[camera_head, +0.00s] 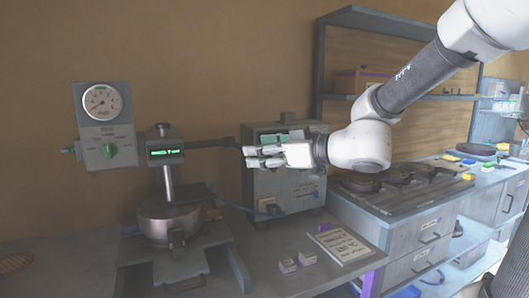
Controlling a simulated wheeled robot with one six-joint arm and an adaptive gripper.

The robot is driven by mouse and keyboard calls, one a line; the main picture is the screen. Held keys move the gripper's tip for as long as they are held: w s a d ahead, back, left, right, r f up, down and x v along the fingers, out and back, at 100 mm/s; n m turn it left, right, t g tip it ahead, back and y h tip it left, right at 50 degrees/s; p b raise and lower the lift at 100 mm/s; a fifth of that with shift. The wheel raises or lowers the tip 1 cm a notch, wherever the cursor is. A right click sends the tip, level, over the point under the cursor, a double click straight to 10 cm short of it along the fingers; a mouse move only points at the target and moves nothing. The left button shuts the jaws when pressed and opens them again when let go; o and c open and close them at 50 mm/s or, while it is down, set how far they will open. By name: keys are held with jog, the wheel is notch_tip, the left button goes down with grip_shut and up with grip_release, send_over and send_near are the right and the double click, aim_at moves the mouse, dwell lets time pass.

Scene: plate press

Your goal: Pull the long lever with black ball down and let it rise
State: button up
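The press (167,185) stands on the bench at left, with a small lit green display on its head. Its long dark lever (205,144) sticks out to the right from the head, about level. The lever's dark end (231,142) lies just above and left of my gripper; the ball's outline is hard to make out there. My gripper (247,157) points left, with its two light fingers one above the other and a narrow gap between them. Nothing shows between the fingers. I cannot tell whether a fingertip touches the lever end.
A gauge panel (105,125) with a green knob hangs on the wall at left. A grey control box (285,190) stands behind my gripper. A printed sheet (340,243) and small pale blocks (289,265) lie on the bench. The shelved workbench (410,230) is at right.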

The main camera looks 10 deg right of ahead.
jog(key=shift+d, duration=0.1)
jog(key=shift+s+d, duration=0.15)
jog(key=shift+d, duration=0.05)
jog(key=v, duration=1.1)
jog(key=shift+s, duration=0.2)
jog(key=shift+d, duration=0.1)
